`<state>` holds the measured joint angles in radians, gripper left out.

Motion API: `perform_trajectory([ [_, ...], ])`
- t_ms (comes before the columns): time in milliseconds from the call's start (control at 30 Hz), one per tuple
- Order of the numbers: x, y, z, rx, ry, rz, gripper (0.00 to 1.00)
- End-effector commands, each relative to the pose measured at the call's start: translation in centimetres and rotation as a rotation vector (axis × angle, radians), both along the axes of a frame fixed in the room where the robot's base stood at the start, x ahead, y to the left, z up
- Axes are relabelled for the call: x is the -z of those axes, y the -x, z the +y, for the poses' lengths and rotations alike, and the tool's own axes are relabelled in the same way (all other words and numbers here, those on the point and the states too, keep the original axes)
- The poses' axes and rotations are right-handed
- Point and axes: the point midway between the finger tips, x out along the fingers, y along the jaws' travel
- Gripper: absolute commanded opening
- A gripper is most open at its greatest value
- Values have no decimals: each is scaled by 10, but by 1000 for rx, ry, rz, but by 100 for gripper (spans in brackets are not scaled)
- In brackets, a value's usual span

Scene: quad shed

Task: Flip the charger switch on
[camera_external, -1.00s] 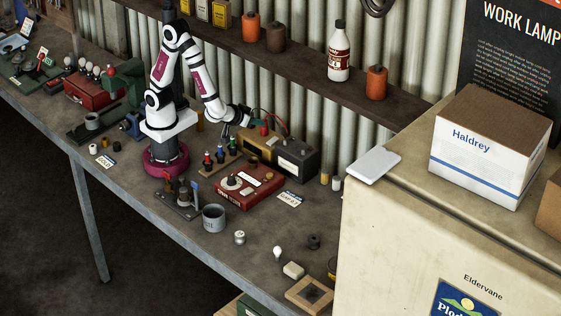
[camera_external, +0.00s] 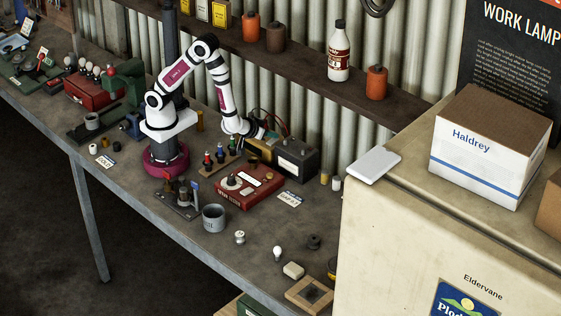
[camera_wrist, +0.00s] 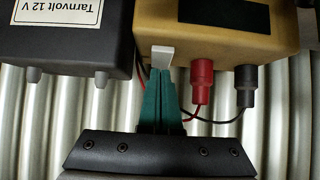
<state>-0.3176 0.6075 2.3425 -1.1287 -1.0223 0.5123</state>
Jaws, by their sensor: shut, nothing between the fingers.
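The charger (camera_wrist: 222,38) is a tan box with a dark panel and red and black plugs on its near face. In the external view the charger (camera_external: 256,153) sits beside the black battery, partly hidden behind my wrist. A pale rectangular switch (camera_wrist: 161,54) sits at the charger's edge in the wrist view. My gripper (camera_wrist: 160,71) has green fingers, shut and empty, with the tips right at the switch's lower end. I cannot tell whether they touch it. In the external view my gripper (camera_external: 271,138) is low over the charger. The switch's position is unclear.
The black battery (camera_wrist: 66,50), labelled Tarnvolt 12 V, stands close beside the charger. Red (camera_wrist: 200,84) and black (camera_wrist: 245,84) plugs with cables are just right of my fingers. A red meter box (camera_external: 249,187) and a corrugated wall (camera_external: 310,143) are near.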

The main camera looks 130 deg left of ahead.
Motion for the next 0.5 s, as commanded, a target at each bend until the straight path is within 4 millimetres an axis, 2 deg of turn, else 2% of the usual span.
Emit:
perform_trajectory([
  [100, 4, 1, 4, -6, 62, -1, 0],
  [500, 3, 0, 8, -3, 59, 1, 0],
])
